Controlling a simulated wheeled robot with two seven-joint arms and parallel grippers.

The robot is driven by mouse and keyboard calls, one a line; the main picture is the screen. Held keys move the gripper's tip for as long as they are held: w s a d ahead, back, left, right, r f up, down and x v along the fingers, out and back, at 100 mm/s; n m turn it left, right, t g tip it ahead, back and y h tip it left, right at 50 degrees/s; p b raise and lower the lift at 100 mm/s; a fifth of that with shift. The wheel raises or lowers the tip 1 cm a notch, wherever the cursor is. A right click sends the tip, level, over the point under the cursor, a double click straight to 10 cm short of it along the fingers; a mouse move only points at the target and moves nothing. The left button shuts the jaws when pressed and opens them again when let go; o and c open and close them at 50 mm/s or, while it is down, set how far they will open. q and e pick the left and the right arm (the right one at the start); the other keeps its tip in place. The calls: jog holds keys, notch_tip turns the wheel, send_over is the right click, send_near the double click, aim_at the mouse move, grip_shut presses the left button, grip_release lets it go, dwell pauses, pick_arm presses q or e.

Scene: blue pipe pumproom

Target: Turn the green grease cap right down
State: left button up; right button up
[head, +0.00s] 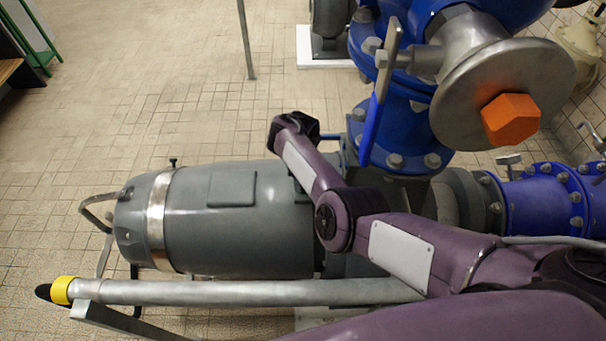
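I cannot see a green grease cap in the head view. The grey motor (240,240) lies on its side in the middle, with a shiny metal band around its left part. A purple arm of mine comes in from the right, across the motor's right end. It bends up to a black end part (292,128) above and behind the motor. I cannot make out gripper fingers there. The arm hides the motor's right end and part of what joins it to the pump. No arm comes in from the left.
A blue valve (400,130) with a large grey disc (455,100) and an orange hex piece (510,119) stands at the upper right. A grey pipe (240,292) with a yellow-banded end crosses in front of the motor. The tiled floor (150,80) at the left is mostly clear.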

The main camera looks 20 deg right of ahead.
dwell(0.3)
jog(key=o, duration=1)
jog(key=shift+r, duration=0.1)
notch_tip(320, 180, up, 8)
jog(key=shift+f+p, duration=0.2)
jog(key=shift+p, duration=0.85)
